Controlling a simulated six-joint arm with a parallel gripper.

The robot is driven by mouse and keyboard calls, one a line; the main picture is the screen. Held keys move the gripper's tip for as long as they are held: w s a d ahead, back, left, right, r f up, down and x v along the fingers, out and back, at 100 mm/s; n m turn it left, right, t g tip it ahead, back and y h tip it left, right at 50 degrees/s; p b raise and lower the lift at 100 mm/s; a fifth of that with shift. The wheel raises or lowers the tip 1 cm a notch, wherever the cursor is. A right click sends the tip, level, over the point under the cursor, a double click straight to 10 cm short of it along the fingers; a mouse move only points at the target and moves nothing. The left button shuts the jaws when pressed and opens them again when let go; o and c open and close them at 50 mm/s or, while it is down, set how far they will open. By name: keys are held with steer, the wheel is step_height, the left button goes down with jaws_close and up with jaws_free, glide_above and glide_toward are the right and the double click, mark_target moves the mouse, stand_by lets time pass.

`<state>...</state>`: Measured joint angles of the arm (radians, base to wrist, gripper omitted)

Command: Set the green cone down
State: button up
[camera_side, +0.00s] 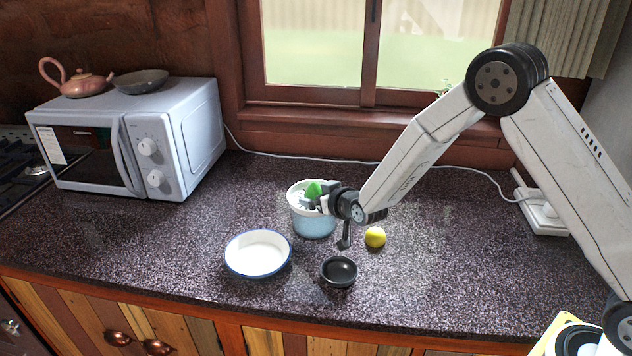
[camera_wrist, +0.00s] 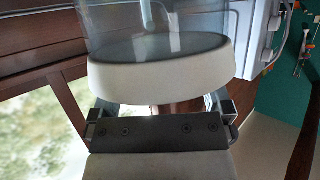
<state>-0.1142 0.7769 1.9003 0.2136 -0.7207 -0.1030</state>
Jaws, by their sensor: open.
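The green cone (camera_side: 313,189) shows in the side view at the top of a pale blue tub (camera_side: 313,223) with a white rim. The tub and my gripper hide part of the cone, and I cannot tell what it rests on. My gripper (camera_side: 318,201) is open at the tub's rim, close beside the cone. I cannot tell whether the fingers touch it. In the wrist view, a white band and a translucent body (camera_wrist: 160,40) fill the space beyond my gripper (camera_wrist: 162,108). The cone is not visible there.
A white dish with a blue edge (camera_side: 258,254) lies left of the tub. A small black bowl (camera_side: 339,271) and a yellow ball (camera_side: 375,237) stand nearby. A microwave (camera_side: 135,140) carries a pink teapot (camera_side: 76,79) and a grey bowl (camera_side: 141,81). The counter's left middle is clear.

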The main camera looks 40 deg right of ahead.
steer(key=v, duration=0.7)
steer(key=shift+s+r, duration=0.15)
steer(key=shift+r, duration=0.1)
steer(key=shift+d, duration=0.15)
stand_by(0.4)
steer(key=s+d+g, duration=0.2)
steer(key=s+g, duration=0.3)
steer(key=s, duration=0.6)
steer(key=s+d+g, duration=0.2)
steer(key=s+g, duration=0.4)
steer(key=s, duration=0.6)
steer(key=shift+s, duration=0.2)
step_height(320, 180, up, 5)
steer(key=n+y, duration=0.4)
steer(key=n, duration=0.5)
glide_above(319, 187)
steer(key=s+d, duration=0.2)
steer(key=shift+w+a+f+t, duration=0.1)
steer(key=shift+w+f+t, duration=0.05)
steer(key=shift+t, duration=0.25)
steer(key=shift+x, duration=1.3)
steer(key=shift+f, duration=0.1)
steer(key=shift+h, duration=0.3)
steer(key=shift+x, duration=2.45)
